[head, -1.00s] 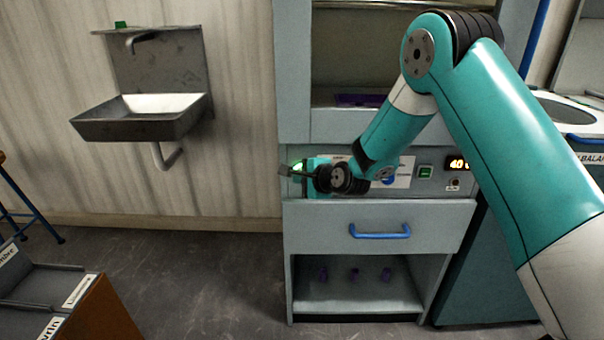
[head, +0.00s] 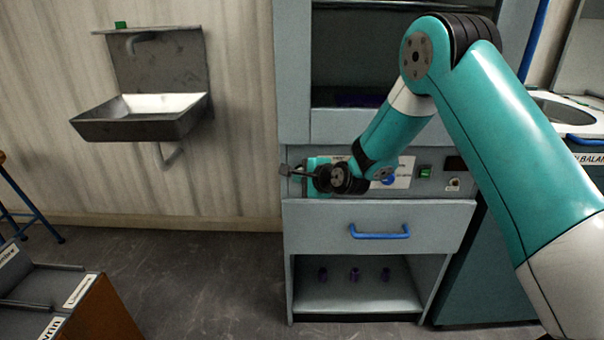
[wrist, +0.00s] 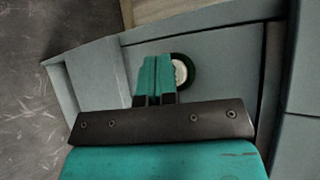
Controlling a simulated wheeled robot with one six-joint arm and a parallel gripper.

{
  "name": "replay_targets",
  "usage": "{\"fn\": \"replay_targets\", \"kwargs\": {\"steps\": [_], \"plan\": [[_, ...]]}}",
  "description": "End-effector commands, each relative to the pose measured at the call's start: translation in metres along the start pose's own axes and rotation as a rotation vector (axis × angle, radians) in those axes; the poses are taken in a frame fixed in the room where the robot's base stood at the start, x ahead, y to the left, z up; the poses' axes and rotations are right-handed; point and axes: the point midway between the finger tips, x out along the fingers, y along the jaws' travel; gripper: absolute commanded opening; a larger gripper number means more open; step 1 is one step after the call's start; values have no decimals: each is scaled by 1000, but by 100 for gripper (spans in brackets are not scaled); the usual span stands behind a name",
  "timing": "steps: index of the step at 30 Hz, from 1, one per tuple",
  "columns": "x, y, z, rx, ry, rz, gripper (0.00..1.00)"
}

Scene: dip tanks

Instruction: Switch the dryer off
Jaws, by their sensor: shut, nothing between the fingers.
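The dryer (head: 380,125) is the tall grey cabinet at the centre, with a control panel across its middle. Its display (head: 455,163) at the panel's right is dark. A green switch (head: 425,171) sits left of the display. My gripper (head: 316,177) is at the panel's left end, its fingers mostly hidden in the head view. In the wrist view my gripper (wrist: 157,78) has its two teal fingers together and empty, beside a round pale button with a black ring (wrist: 182,70). I cannot tell whether the fingertips touch it. No green glow shows there.
A drawer with a blue handle (head: 380,232) is below the panel, above an open shelf with several purple items (head: 354,274). A metal sink (head: 145,115) hangs on the left wall. A labelled box (head: 95,305) is at the lower left. The floor between is clear.

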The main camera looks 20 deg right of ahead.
Motion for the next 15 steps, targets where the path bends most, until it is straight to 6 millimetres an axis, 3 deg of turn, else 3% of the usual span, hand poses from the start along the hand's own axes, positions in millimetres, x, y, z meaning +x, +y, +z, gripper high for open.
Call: {"fn": "replay_targets", "kwargs": {"steps": [15], "plan": [[-11, 8, 10, -1, -2, 1, 0]]}}
